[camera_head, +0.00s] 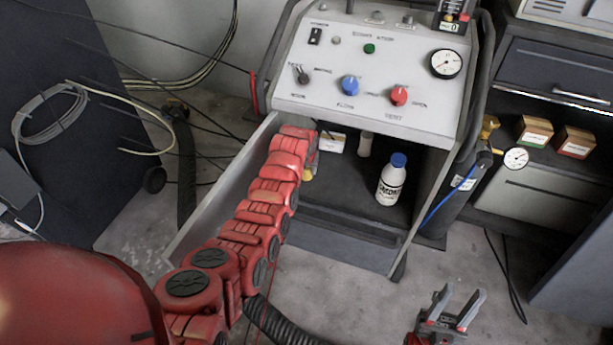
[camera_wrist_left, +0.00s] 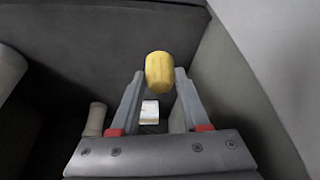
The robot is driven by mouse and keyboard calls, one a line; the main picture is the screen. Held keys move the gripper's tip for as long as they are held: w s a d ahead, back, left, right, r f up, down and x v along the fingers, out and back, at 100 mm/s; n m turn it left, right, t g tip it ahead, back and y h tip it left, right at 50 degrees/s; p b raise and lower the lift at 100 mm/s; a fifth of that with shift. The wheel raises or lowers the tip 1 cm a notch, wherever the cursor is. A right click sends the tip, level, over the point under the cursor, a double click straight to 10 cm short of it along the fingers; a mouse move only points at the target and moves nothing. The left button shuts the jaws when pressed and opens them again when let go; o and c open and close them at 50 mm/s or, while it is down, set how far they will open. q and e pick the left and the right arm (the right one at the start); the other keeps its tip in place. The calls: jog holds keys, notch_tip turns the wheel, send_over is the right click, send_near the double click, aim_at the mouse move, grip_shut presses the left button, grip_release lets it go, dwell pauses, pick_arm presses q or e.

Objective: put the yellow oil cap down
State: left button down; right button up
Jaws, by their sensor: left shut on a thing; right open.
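The yellow oil cap (camera_wrist_left: 160,72) is pinched between the fingertips of my left gripper (camera_wrist_left: 159,82) in the left wrist view. In the head view a small yellow bit of the cap (camera_head: 308,175) shows beside the end of my red left arm, at the left side of the cart's open compartment. The left fingers are hidden there by the arm. I cannot tell whether the cap touches a surface. My right gripper (camera_head: 449,309) is open and empty, low in the head view, in front of the cart.
The cart's shelf (camera_head: 345,205) holds a white bottle with a blue lid (camera_head: 391,180), a pale cylinder (camera_head: 365,145) and a small white box (camera_head: 333,142). The cart's grey side panel (camera_head: 215,200) stands close to my left arm. Bare shelf lies in front of the bottle.

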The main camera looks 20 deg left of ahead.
aim_at(306, 173)
pick_arm(q)
jog(key=shift+w+a, duration=0.1)
jog(key=shift+w, duration=0.25)
jog(key=shift+f+b, duration=0.6)
jog(key=shift+f, duration=1.15)
jog(key=shift+f, duration=0.3)
jog(key=shift+c, duration=2)
grip_release()
